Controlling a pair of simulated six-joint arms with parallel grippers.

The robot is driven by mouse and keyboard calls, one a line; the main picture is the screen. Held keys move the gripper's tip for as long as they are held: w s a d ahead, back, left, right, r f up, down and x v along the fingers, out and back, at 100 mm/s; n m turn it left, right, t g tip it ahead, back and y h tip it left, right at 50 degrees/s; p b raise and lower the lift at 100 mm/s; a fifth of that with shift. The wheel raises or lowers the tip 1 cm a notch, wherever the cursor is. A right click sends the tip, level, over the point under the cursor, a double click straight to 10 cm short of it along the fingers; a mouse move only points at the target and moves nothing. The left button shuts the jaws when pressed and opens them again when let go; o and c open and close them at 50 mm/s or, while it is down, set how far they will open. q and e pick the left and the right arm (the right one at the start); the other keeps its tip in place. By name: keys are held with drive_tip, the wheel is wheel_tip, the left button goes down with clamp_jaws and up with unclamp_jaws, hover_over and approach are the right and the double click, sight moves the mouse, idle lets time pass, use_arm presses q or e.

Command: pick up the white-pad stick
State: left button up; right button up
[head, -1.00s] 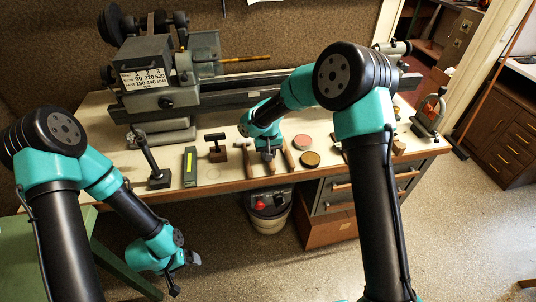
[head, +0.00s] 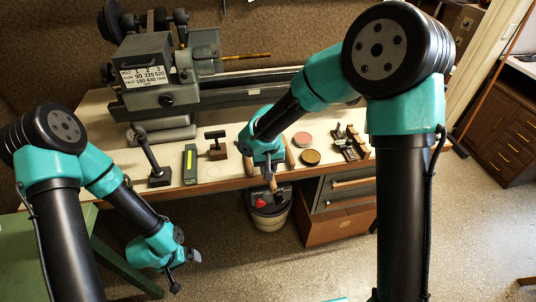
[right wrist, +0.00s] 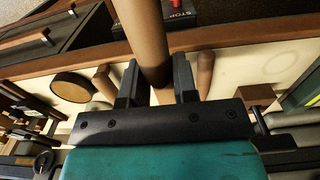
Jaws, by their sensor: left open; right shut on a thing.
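My right gripper (head: 270,172) is shut on a wooden-handled stick (right wrist: 142,30) above the bench's front edge. In the right wrist view the round handle stands between the two fingers (right wrist: 156,85), close to the camera. The stick's other end is hidden, so its white pad does not show. Two other wooden handles lie on the bench, one on each side of the held one: a left handle (right wrist: 105,82) and a right handle (right wrist: 205,70) in the wrist view. My left gripper (head: 182,270) is open and empty, low in front of the bench.
A lathe (head: 165,75) stands along the back of the bench. A red disc (head: 303,139), a brown tin (head: 310,157), a green box (head: 190,165) and a black upright tool (head: 152,160) stand nearby.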

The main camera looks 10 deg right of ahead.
drive_tip(key=shift+s+a+r, duration=0.1)
drive_tip(key=shift+s+a, duration=0.1)
drive_tip(key=shift+s, duration=0.9)
drive_tip(key=shift+s+a+r, duration=0.1)
drive_tip(key=shift+s+a, duration=0.1)
drive_tip(key=shift+s, duration=0.9)
